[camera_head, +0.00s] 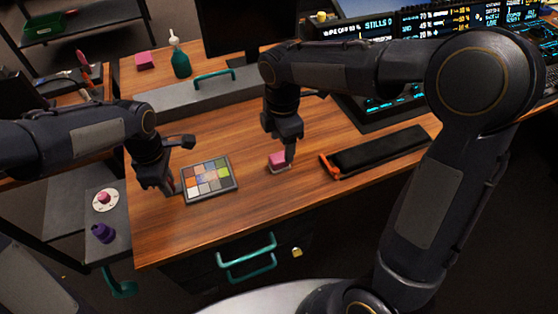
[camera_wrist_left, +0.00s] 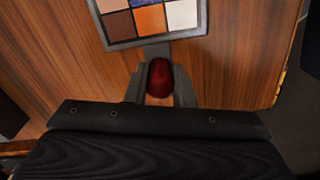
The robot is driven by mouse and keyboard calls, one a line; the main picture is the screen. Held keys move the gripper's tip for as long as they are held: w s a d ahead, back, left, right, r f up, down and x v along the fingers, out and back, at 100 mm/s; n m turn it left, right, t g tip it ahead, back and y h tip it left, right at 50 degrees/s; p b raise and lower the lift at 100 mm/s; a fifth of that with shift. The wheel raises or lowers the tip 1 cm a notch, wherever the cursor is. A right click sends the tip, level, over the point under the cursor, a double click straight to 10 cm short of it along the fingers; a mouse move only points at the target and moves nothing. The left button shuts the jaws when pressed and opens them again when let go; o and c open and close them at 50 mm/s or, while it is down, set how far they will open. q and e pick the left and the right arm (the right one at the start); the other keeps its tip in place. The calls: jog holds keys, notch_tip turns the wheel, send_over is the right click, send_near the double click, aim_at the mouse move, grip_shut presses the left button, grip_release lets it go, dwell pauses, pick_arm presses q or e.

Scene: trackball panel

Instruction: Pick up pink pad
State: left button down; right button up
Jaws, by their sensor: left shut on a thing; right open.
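A pink pad (camera_head: 277,158) with a pale underside or base sits on the wooden desk, right of the colour chart. My right gripper (camera_head: 284,148) is open and points down right at the pad. One finger shows at the pad's right side; the other finger and any contact cannot be made out. A second pink block (camera_head: 145,60) lies at the back left of the desk. My left gripper (camera_head: 169,186) is by the chart's left edge. In the left wrist view it is shut on a small dark red rounded object (camera_wrist_left: 160,77).
The colour chart (camera_head: 208,179) lies between the grippers. A black case with an orange end (camera_head: 378,151) lies to the right. A grey riser with a teal handle (camera_head: 200,92) and a green bottle (camera_head: 180,58) stand behind. A side shelf holds a purple item (camera_head: 103,233).

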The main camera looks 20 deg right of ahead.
aim_at(279, 157)
jog(key=f, duration=0.6)
jog(key=shift+w+a+f, duration=0.15)
jog(key=shift+a+f, duration=0.05)
jog(key=shift+a, duration=0.1)
jog(key=c, duration=1.1)
jog(key=shift+o, duration=0.2)
notch_tip(279, 157, up, 10)
jog(key=shift+r, duration=0.1)
